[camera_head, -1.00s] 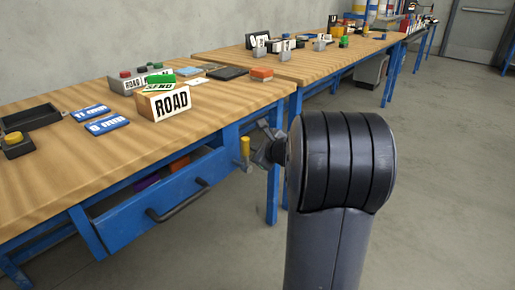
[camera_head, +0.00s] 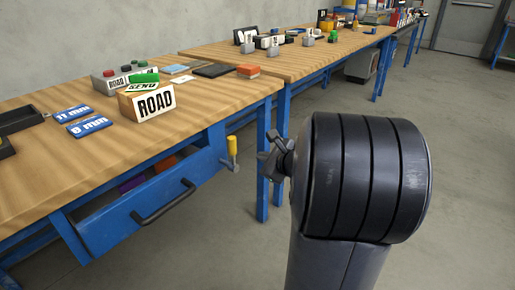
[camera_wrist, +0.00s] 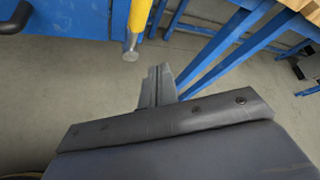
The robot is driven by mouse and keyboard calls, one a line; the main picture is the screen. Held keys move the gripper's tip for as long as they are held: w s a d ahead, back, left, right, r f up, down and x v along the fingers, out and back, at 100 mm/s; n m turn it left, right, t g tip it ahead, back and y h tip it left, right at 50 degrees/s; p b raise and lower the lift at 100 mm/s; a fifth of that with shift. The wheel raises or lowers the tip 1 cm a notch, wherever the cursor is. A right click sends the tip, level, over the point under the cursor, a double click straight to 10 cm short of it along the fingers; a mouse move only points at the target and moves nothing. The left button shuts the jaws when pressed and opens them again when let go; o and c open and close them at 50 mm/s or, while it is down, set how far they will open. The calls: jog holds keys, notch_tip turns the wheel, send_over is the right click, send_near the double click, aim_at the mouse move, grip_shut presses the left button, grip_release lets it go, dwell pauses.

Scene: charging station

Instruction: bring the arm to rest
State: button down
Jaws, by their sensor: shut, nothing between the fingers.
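My gripper (camera_head: 268,158) shows partly behind the big dark joint of my arm in the head view, beside the bench and off its top. In the wrist view my gripper (camera_wrist: 157,82) has its two fingers together, with nothing between them, over the grey floor. A yellow-handled tool (camera_head: 232,148) hangs at the bench's corner, just left of my gripper. It also shows in the wrist view (camera_wrist: 140,18), above and left of the fingertips, apart from them. My arm link covers part of the floor in the head view.
The near wooden bench (camera_head: 60,175) has a blue drawer (camera_head: 150,200) with a dark handle. On it are a ROAD box (camera_head: 150,103), blue cards (camera_head: 86,124) and an orange block (camera_head: 248,71). A second bench (camera_head: 290,62) stands behind. Grey floor (camera_head: 465,170) is clear at right.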

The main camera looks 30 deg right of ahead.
jog(key=shift+s+a, duration=0.1)
jog(key=shift+s, duration=0.6)
jog(key=shift+w, duration=0.15)
